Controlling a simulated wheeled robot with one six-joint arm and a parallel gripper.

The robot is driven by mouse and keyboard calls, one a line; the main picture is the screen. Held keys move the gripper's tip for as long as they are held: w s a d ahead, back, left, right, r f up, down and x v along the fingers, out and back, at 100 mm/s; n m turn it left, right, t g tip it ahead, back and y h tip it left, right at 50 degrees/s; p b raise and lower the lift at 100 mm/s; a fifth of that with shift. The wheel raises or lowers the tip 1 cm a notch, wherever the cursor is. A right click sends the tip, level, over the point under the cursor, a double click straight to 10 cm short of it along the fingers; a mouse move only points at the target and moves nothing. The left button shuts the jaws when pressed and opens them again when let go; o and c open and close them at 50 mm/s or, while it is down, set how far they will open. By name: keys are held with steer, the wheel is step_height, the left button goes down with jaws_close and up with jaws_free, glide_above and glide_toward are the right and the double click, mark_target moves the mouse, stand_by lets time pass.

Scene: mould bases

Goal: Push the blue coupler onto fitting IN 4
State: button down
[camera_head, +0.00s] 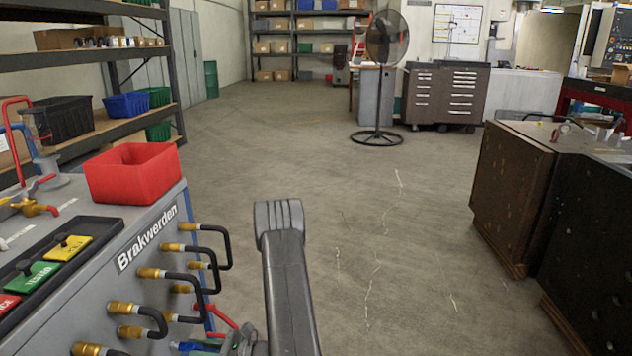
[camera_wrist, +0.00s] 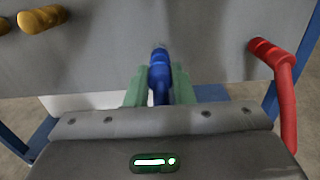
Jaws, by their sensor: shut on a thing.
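The blue coupler (camera_wrist: 160,75) is held between the two green fingers of my gripper (camera_wrist: 159,88) in the wrist view. It points away from me at the grey panel (camera_wrist: 110,60). A small silvery tip (camera_wrist: 160,47) shows at its far end, against the panel. I cannot tell whether this is fitting IN 4 or part of the coupler, nor whether the coupler is seated. No fitting label is readable. In the head view, the blue coupler (camera_head: 190,346) is small and partly cut off at the bottom edge, close to the panel's right end.
A red hose end (camera_wrist: 268,52) sits on the panel to the right of the coupler. Brass fittings (camera_wrist: 40,18) are at upper left. Black looped hoses (camera_head: 212,240) stick out from the grey bench marked Brakwerden (camera_head: 150,235). A red bin (camera_head: 133,175) stands on top.

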steer(key=shift+s+d, duration=0.1)
steer(key=shift+d, duration=1.45)
steer(key=d+b, duration=0.1)
steer(key=d, duration=0.5)
steer(key=shift+s, duration=0.25)
steer(key=shift+w+r, duration=0.1)
